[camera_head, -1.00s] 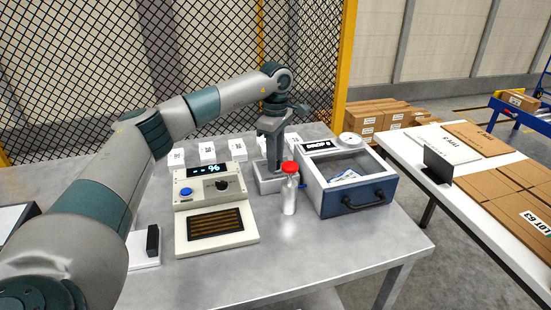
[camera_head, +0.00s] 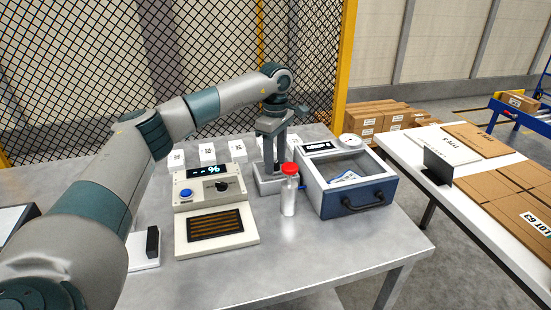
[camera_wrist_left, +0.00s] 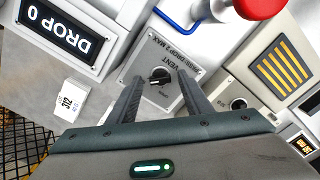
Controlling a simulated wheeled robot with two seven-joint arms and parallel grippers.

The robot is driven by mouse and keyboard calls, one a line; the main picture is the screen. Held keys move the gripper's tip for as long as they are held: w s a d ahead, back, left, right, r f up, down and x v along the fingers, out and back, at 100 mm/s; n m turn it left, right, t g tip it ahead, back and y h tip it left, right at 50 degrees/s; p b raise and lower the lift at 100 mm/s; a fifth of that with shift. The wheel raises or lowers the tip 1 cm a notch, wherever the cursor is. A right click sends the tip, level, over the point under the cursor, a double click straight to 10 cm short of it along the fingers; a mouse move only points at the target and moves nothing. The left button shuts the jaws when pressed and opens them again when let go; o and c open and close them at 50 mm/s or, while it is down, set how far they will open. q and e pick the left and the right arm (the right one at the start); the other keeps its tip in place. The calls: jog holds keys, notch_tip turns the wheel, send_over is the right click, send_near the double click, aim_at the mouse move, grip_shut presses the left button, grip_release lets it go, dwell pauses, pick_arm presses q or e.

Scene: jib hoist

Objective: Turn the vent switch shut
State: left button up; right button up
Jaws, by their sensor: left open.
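The vent switch (camera_wrist_left: 160,77) is a small black knob on a grey plate marked VENT in the left wrist view. Small lettering beside it is too blurred to read. My left gripper (camera_wrist_left: 161,76) is open and points down at the plate, with one finger on each side of the knob. I cannot tell whether the fingers touch it. In the head view my left gripper (camera_head: 273,168) hangs over a grey block behind the red-capped bottle, and it hides the knob there. My right gripper is not in view.
The red-capped bottle (camera_head: 289,190) stands close in front of the gripper. A blue-fronted drawer box (camera_head: 357,194) with a DROP display (camera_wrist_left: 62,33) is to the right. A control box (camera_head: 208,187) with its own dial and a blue button is to the left.

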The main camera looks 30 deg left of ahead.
aim_at(276, 163)
pick_arm(q)
jog(key=shift+r, duration=0.15)
jog(key=shift+r, duration=0.3)
notch_tip(276, 163, up, 3)
jog(key=shift+r+b, duration=0.15)
jog(key=shift+b, duration=0.35)
notch_tip(276, 163, up, 13)
jog(key=b, duration=0.1)
jog(key=shift+r, duration=0.15)
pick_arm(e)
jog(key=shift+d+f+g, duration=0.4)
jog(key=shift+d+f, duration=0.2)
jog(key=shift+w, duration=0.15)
